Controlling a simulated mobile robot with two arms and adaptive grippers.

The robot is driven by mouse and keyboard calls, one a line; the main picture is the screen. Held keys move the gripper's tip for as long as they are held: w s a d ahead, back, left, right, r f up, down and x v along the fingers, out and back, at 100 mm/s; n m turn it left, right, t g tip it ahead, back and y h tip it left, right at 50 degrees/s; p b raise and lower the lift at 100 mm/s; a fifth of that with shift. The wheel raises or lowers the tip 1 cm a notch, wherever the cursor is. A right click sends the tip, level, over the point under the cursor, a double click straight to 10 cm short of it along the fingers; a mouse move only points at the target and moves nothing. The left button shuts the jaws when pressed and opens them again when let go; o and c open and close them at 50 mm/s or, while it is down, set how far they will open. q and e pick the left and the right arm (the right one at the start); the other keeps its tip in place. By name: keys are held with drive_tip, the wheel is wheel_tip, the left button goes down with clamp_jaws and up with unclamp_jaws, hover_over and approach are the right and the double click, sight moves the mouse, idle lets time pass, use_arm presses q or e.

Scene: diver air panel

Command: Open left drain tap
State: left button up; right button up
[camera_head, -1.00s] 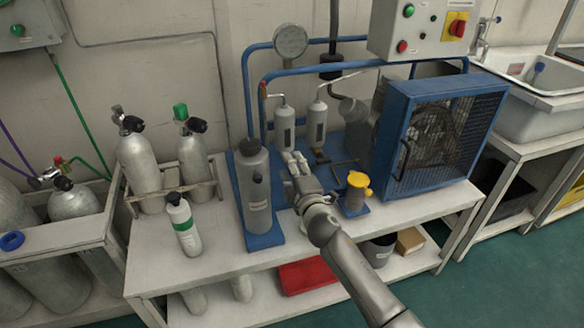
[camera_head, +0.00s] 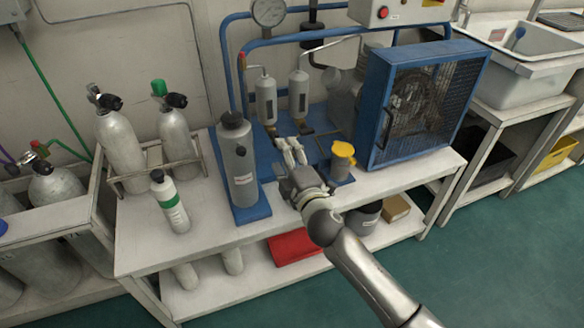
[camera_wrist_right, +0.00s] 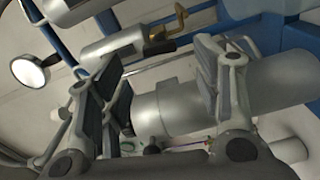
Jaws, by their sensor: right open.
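Two small grey canisters hang on the blue frame in the head view, the left one (camera_head: 265,98) and the right one (camera_head: 299,95). A dark drain tap (camera_head: 271,131) shows small under the left canister; its handle position is too small to tell. My right gripper (camera_head: 291,152) is open just in front of and below the canisters. In the right wrist view, the open fingers (camera_wrist_right: 160,95) have a grey cylinder (camera_wrist_right: 178,107) behind the gap. A canister (camera_wrist_right: 115,47) with a brass tap (camera_wrist_right: 165,42) lies beyond the fingers, apart from them. My left gripper is not in view.
A tall grey cylinder (camera_head: 238,160) stands left of my right gripper, and a yellow-capped pot (camera_head: 342,158) stands close on its right. The blue caged fan unit (camera_head: 420,105) is further right. Diving cylinders (camera_head: 121,150) stand at the left of the white bench (camera_head: 145,240).

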drive_tip(key=shift+v, duration=2.3)
drive_tip(key=shift+f, duration=0.1)
